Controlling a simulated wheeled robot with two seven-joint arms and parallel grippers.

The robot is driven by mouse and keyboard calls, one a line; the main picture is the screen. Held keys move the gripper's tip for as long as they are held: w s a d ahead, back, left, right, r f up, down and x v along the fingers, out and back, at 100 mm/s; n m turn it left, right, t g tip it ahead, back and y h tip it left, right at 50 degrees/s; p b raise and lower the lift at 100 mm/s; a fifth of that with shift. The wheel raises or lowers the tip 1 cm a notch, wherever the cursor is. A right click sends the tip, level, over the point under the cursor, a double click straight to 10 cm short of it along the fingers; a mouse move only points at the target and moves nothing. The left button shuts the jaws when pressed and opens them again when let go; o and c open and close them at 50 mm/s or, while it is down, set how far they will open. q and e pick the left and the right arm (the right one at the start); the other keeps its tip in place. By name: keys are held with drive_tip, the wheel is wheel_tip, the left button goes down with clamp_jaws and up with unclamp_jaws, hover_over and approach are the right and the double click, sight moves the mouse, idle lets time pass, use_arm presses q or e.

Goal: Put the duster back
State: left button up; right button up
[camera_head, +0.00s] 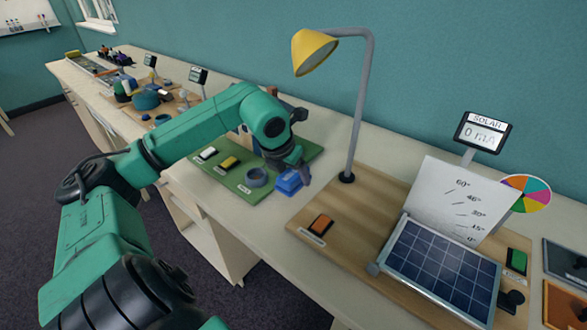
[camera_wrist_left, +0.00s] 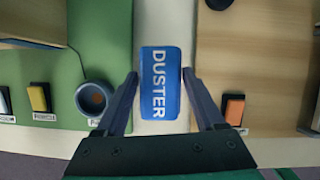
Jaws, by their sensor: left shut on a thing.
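The duster (camera_head: 289,181) is a blue block lettered DUSTER. In the head view it is at the right end of the green board, below my left gripper (camera_head: 297,165). In the left wrist view the duster (camera_wrist_left: 153,85) sits between the two fingers of my left gripper (camera_wrist_left: 161,75), over the pale strip of bench between the green board and a wooden board. My left gripper is shut on the duster. I cannot tell whether the duster touches the bench. My right gripper is not in view.
The green board (camera_head: 237,183) carries a blue-grey ring holder (camera_head: 256,178), a yellow block (camera_head: 229,163) and a white block (camera_head: 207,154). The wooden board to the right bears a tall yellow lamp (camera_head: 314,50), an orange switch (camera_head: 320,225) and a solar panel (camera_head: 438,270).

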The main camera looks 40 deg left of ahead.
sight(294, 185)
use_arm(q)
wheel_tip(294, 185, down, 4)
drive_tip(key=shift+r, duration=0.15)
drive_tip(key=o, duration=0.9)
drive_tip(key=shift+s+r, duration=0.1)
drive_tip(key=shift+r, duration=0.05)
drive_tip(key=shift+s+r+b, duration=0.15)
drive_tip(key=shift+r+b, duration=0.15)
drive_tip(key=b+v, duration=0.2)
drive_tip(key=v, duration=0.9)
drive_tip(key=shift+r, duration=0.1)
